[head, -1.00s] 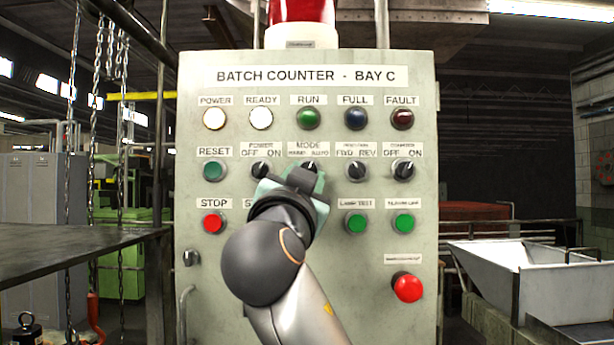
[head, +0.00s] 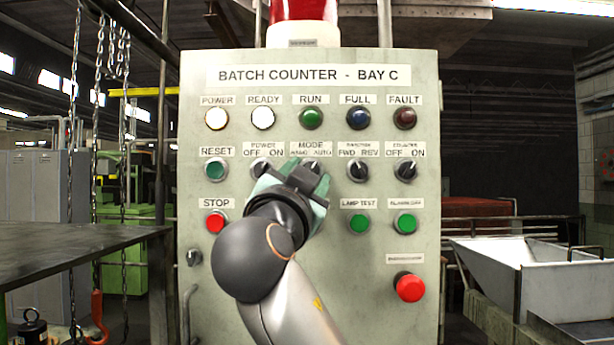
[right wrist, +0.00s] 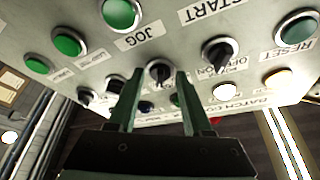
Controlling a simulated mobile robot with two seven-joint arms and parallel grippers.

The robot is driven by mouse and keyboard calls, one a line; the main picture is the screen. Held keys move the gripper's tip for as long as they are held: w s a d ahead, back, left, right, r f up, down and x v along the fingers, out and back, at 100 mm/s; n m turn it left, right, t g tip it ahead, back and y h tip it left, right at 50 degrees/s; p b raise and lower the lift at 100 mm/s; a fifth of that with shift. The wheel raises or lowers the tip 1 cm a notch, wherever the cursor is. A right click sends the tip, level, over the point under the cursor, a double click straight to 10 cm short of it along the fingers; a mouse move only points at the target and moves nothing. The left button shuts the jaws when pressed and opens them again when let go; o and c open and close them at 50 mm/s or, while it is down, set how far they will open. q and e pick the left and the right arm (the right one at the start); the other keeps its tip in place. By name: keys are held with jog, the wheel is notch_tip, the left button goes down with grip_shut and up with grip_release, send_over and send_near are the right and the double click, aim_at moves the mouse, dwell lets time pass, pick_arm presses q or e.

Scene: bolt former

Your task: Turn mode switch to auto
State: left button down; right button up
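The mode switch (head: 313,166) is a black knob under the "MODE" label on the pale green control panel (head: 400,245). My right gripper (head: 305,172) is in front of the panel at this switch and hides its lower part. In the right wrist view, the mode switch (right wrist: 158,72) sits between the two green fingertips of the right gripper (right wrist: 160,75). The fingers are apart, with visible gaps beside the knob. I cannot tell exactly which way the knob points. My left gripper is not in view.
The power switch (head: 262,168) and direction switch (head: 358,170) flank the mode switch closely. Several lamps and push buttons surround them. A red mushroom button (head: 410,287) is at lower right. A dark table (head: 80,250) stands left, a white hopper (head: 540,275) right.

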jog(key=shift+o, duration=1)
jog(key=b+v, duration=0.3)
jog(key=v, duration=0.9)
jog(key=shift+s, duration=0.25)
jog(key=shift+f, duration=0.1)
